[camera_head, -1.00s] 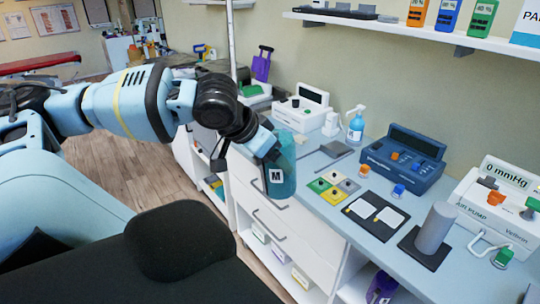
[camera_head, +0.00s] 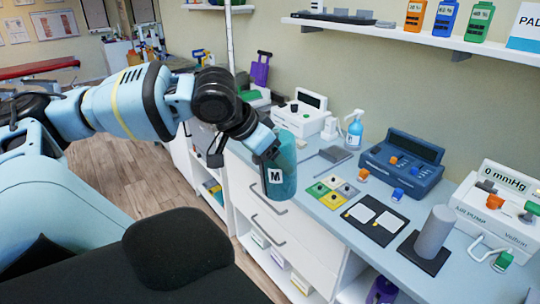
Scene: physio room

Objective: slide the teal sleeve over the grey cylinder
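The teal sleeve (camera_head: 284,180) has a white label with an M. It hangs nearly upright, slightly tilted, in front of the counter's near edge. My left gripper (camera_head: 268,150) is shut on its upper part; the fingertips are mostly hidden. The grey cylinder (camera_head: 434,232) stands upright on a dark square base (camera_head: 424,257) at the right of the counter, bare and well apart from the sleeve. My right gripper is not in view.
Between sleeve and cylinder, the counter (camera_head: 325,222) holds a pad with coloured squares (camera_head: 322,196) and a black tray with two white pads (camera_head: 375,215). Behind are a blue device (camera_head: 402,165), a spray bottle (camera_head: 354,130) and an air pump (camera_head: 500,215). A shelf (camera_head: 390,33) hangs above.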

